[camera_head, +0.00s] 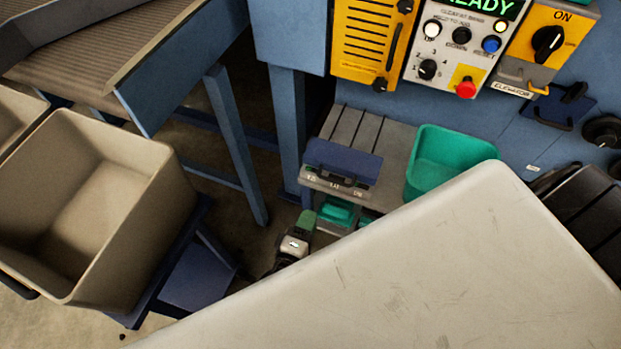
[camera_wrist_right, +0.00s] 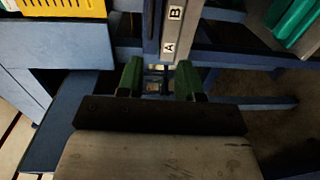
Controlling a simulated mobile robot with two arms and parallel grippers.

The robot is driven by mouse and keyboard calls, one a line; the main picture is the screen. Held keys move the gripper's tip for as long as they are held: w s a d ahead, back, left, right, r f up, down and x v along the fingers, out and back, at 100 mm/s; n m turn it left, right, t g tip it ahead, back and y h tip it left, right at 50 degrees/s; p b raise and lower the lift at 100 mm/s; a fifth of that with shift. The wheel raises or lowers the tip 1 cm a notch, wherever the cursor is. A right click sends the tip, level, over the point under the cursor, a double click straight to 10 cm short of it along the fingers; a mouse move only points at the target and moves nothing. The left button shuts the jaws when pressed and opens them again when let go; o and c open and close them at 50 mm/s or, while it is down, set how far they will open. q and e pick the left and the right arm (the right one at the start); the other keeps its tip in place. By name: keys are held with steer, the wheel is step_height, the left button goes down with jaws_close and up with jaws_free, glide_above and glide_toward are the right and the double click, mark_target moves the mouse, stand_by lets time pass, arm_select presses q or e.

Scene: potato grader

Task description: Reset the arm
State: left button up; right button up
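My right gripper (camera_head: 306,221) shows small in the head view, low in front of the grey workbench and left of the large pale surface. In the right wrist view its two green fingers (camera_wrist_right: 159,78) stand apart with nothing between them, so it is open and empty. Beyond the fingers is a grey strip (camera_wrist_right: 172,30) marked A and B; I cannot tell how far off it is. My left gripper is not in view.
A blue-lidded box and a green bin (camera_head: 425,150) sit on the grey workbench (camera_head: 385,150). A control panel (camera_head: 455,45) with a red button is above. A beige crate (camera_head: 75,190) stands left. Dark floor shows between crate and bench.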

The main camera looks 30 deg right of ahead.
stand_by(0.4)
steer(key=s+d+f+n+g+y+p, duration=0.1)
steer(key=s+d+f+g+y, duration=0.25)
steer(key=f, duration=0.55)
steer(key=s+d+f+n+g+y+p, duration=0.1)
steer(key=s+d+f+g+y+p, duration=0.2)
steer(key=f, duration=0.5)
steer(key=s+f+m+g+y, duration=0.1)
steer(key=s+f+m+y, duration=0.1)
steer(key=s, duration=0.4)
steer(key=s+d+f+m+g+y+p, duration=0.1)
steer(key=s+f+m+y, duration=0.1)
steer(key=s, duration=0.5)
steer(key=s+f+m+g+y, duration=0.1)
steer(key=s+f+m+y, duration=0.1)
steer(key=s+f, duration=0.4)
steer(key=shift+s+d+m+y, duration=0.4)
steer(key=shift+s+m, duration=0.3)
steer(key=shift+m, duration=0.1)
steer(key=shift+g, duration=0.25)
